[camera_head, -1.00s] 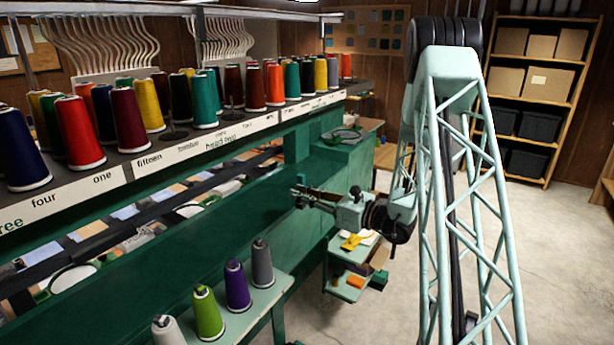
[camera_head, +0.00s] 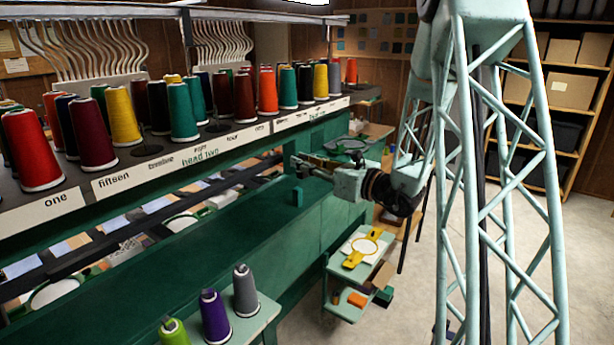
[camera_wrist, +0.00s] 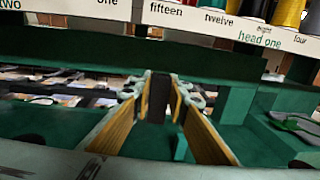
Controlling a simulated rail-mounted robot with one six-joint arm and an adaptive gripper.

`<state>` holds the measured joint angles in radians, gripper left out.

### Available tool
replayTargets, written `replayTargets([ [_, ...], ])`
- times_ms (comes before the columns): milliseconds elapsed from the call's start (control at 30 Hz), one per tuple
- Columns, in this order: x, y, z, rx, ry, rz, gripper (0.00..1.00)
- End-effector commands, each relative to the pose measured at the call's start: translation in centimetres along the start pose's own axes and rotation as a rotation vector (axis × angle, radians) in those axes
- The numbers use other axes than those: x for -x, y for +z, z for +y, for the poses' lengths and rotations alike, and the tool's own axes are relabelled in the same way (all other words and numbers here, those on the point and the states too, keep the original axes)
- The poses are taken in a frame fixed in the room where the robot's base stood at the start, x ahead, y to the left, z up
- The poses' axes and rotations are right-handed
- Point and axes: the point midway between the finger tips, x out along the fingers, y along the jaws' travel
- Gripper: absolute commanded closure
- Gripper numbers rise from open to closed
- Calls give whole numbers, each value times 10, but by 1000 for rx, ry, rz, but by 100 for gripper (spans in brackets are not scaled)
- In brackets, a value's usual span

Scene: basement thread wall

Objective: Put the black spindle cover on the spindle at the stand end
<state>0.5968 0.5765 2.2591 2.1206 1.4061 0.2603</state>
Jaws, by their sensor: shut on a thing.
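My gripper (camera_head: 304,166) is above the green machine bed, to the right of the cone shelf. In the wrist view my gripper (camera_wrist: 160,98) is shut on a narrow black piece, the spindle cover (camera_wrist: 158,101), held upright between the fingertips. In the head view the cover is too small and dark to make out clearly. Bare spindles with dark round bases stand in gaps among the cones, one (camera_head: 157,150) near the shelf's middle and one (camera_head: 217,125) farther back. I cannot tell which spindle is at the stand end.
The labelled shelf (camera_head: 200,160) carries many coloured thread cones. Grey, purple and green cones stand on a low pale-green stand (camera_head: 262,312) in front. A small table (camera_head: 350,285) holds a yellow hooped item (camera_head: 360,256). A green block (camera_head: 297,197) sits on the bed below my gripper.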

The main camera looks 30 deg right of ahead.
Motion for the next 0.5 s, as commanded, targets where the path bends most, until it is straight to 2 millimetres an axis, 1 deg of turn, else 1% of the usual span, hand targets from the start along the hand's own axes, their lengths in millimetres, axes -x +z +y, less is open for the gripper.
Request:
replayTargets([
  [33,-2,11,4,4,-3,-2,90],
  [100,-4,23,8,4,-10,-2,90],
  [500,-13,89,28,3,-55,-3,90],
])
